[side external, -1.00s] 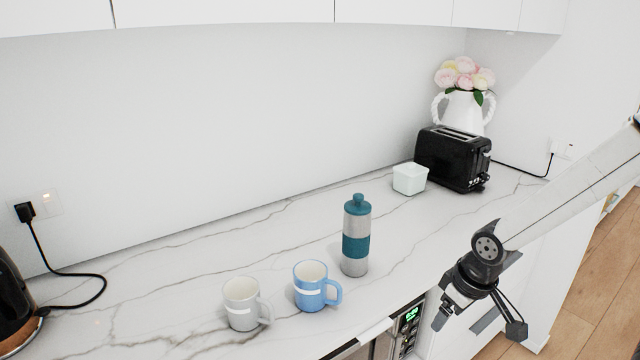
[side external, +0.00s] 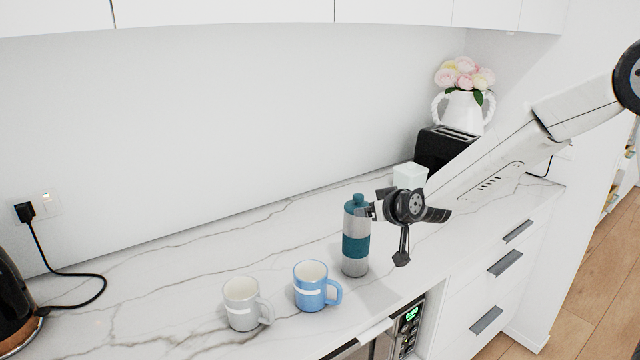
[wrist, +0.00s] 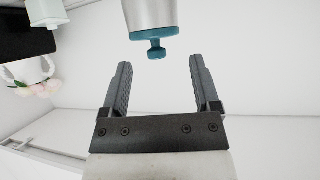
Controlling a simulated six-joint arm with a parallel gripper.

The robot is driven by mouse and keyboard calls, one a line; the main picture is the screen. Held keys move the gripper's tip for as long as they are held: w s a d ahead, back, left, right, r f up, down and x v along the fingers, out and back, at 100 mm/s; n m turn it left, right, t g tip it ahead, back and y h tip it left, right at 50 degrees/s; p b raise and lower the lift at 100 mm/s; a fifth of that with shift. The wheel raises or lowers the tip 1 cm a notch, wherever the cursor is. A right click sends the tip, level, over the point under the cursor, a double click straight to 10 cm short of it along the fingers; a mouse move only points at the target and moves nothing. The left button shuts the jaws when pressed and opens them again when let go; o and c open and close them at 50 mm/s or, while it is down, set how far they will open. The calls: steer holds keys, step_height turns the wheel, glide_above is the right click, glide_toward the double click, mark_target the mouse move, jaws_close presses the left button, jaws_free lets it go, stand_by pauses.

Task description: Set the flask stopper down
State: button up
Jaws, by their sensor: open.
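The flask (side external: 355,246) stands upright on the counter, steel with a teal band. Its teal stopper (side external: 356,201) sits on top of it. In the wrist view the stopper (wrist: 155,44) appears upside down, knob pointing toward the space between the fingers, with the flask's steel upper body (wrist: 152,14) behind it. My gripper (side external: 370,210) is level beside the flask's top, on its right in the side view. In the wrist view my gripper (wrist: 158,72) is open and empty, its two fingers apart and the knob just beyond their tips.
A blue mug (side external: 311,287) and a grey mug (side external: 241,304) stand left of the flask, in front. A pale green container (side external: 408,177), black toaster (side external: 440,150) and vase of flowers (side external: 463,108) stand behind my arm. The counter's left middle (side external: 190,270) is clear.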

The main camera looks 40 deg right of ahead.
mark_target(359, 196)
steer(key=shift+w+d+r+m+t+h, duration=0.2)
steer(key=shift+w+d+r+t+h, duration=0.2)
steer(key=shift+w, duration=0.2)
steer(key=shift+w+d+r+m+t+h, duration=0.2)
steer(key=shift+w+d+r, duration=0.1)
steer(key=shift+w+r, duration=0.25)
steer(key=shift+x, duration=1.35)
steer(key=shift+f, duration=0.15)
steer(key=shift+a+x, duration=0.1)
steer(key=shift+x, duration=1.15)
steer(key=shift+a+x, duration=0.15)
steer(key=shift+x, duration=1.1)
steer(key=shift+f, duration=0.1)
jaws_close()
